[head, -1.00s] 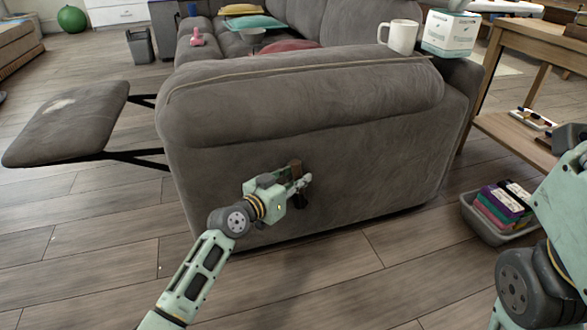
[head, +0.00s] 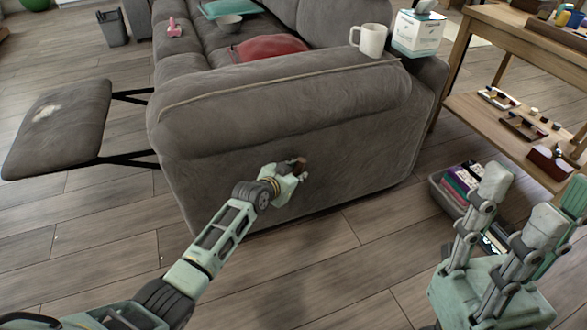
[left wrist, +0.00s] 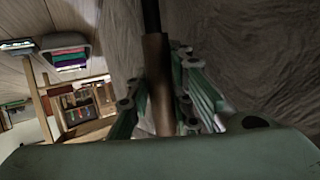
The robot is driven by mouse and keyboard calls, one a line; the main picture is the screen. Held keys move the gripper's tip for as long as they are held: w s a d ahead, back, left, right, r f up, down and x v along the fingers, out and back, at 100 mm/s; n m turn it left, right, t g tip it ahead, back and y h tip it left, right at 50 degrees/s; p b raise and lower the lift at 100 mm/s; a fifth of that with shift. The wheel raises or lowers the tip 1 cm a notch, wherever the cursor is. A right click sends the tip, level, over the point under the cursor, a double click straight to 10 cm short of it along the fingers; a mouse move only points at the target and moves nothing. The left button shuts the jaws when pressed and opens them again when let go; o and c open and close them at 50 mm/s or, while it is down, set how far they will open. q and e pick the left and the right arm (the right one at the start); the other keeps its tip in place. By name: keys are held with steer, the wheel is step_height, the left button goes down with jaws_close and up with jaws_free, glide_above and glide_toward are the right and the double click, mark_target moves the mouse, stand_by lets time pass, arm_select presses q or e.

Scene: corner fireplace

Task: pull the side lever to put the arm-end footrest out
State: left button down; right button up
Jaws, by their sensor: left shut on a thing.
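The grey sofa (head: 290,130) shows its arm end to me. The footrest (head: 60,125) is extended to the left of the sofa on dark metal struts, with a pale patch on top. The side lever (head: 301,164) has a brown handle, mostly hidden by my left gripper (head: 290,176) in the head view. In the left wrist view, the lever's handle (left wrist: 158,85) stands between the fingers of my left gripper (left wrist: 158,100), which is shut on it. My right gripper (head: 517,200) is open and empty at the lower right, away from the sofa.
A white mug (head: 369,40) and a tissue box (head: 417,34) stand on the sofa arm. A wooden table (head: 500,50) with a lower shelf stands at right. A grey bin (head: 437,190) of colourful items sits on the floor near my right gripper. Floor in front is clear.

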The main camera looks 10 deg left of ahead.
arm_select(q)
steer(key=shift+d, duration=0.2)
stand_by(0.3)
steer(key=c, duration=1.8)
jaws_free()
steer(key=shift+c, duration=0.2)
steer(key=shift+s+a+r, duration=0.2)
steer(key=shift+s, duration=0.35)
steer(key=v, duration=1)
steer(key=shift+s+r, duration=0.2)
steer(key=shift+r, duration=0.15)
